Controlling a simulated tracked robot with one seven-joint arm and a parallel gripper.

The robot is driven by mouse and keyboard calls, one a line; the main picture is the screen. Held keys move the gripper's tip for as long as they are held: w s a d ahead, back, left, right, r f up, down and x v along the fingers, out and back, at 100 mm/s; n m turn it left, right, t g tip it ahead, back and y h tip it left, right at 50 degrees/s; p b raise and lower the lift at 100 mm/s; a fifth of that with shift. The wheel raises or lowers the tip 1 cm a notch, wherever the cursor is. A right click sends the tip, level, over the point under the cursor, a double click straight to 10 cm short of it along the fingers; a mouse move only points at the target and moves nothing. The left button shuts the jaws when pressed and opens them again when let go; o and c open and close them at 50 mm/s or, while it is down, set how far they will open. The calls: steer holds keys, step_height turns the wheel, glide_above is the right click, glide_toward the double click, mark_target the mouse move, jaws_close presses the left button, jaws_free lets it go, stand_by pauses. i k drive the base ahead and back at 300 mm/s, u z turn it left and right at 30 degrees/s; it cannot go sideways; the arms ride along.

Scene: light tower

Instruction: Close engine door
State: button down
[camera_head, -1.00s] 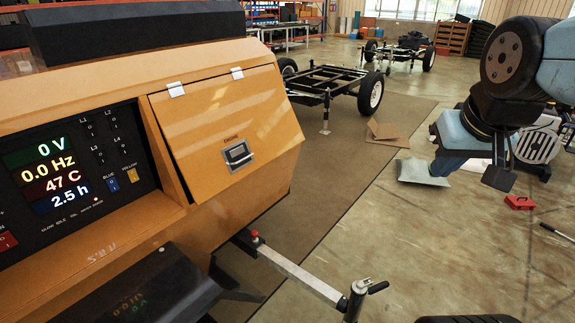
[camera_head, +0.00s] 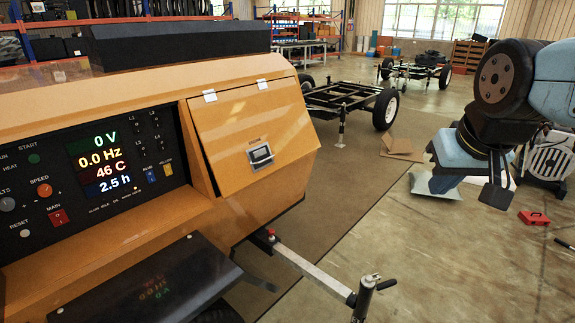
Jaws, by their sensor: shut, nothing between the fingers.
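The engine door (camera_head: 255,135) is a yellow panel on the side of the yellow light tower body (camera_head: 125,235). Two white hinges sit along its top edge, and a black and silver latch (camera_head: 260,156) sits near its lower middle. The door hangs down but looks slightly ajar, with a wedge-shaped gap along its left edge beside the control panel. My gripper (camera_head: 495,195) is at the right, shut and empty, well apart from the door. Its fingers are dark and partly hard to make out.
The control panel (camera_head: 95,165) with a lit display is left of the door. A tow bar (camera_head: 310,270) with an upright jack sticks out low at the front. A wheeled frame (camera_head: 345,95) stands behind. A red box (camera_head: 534,217) lies on the floor. The floor between the tower and my arm is mostly open.

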mark_target(247, 134)
steer(key=u, duration=0.05)
steer(key=i, duration=0.9)
steer(key=z, duration=0.1)
